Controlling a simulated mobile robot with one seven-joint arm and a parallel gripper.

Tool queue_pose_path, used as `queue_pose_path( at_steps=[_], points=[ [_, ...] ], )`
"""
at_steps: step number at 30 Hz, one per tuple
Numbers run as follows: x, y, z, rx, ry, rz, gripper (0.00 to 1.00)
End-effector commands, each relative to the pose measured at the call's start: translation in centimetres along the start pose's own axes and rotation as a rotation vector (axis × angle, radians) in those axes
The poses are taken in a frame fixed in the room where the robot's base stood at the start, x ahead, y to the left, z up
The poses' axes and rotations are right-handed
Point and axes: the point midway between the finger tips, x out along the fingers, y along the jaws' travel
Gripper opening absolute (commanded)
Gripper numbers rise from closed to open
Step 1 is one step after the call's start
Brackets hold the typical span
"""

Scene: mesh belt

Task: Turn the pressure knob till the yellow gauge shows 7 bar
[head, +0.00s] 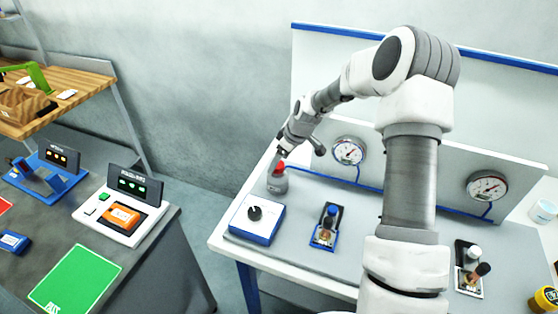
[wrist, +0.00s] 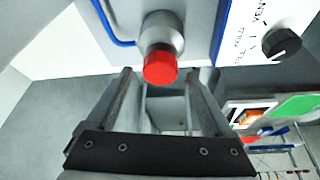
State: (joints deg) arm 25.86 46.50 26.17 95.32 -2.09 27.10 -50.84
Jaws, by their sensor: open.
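A red knob (head: 280,167) tops a grey cylindrical body (head: 277,183) at the bench's left back; which control is the pressure knob is not legible. My gripper (head: 298,143) is open above and near this red knob. In the wrist view the red knob (wrist: 160,68) shows beyond the gap between my open, empty fingers (wrist: 160,76); contact is not visible. Two round, white-faced gauges, one left (head: 349,151) and one right (head: 487,187), are on the back panel. Neither looks clearly yellow, and their readings are too small to tell.
A blue-and-white box with a black dial (head: 255,213) stands in front of the red knob. A blue-topped valve (head: 329,224) and a black-and-white fitting (head: 469,262) stand farther right. A blue pipe (head: 320,177) runs along the panel. A yellow-lidded jar (head: 545,300) is at right.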

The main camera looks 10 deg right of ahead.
Motion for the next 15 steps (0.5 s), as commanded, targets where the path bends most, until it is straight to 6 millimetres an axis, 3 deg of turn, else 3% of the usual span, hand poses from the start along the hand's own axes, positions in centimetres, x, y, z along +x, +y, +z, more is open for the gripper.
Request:
queue_pose_path(
  at_steps=[6,14,15],
  points=[
    [1.20,-0.03,0.05,0.001,-0.001,0.000,0.86],
    [1.26,-0.01,0.05,0.001,-0.001,0.000,0.86],
    [1.26,-0.01,0.05,0.001,-0.001,0.000,0.79]
  ],
)
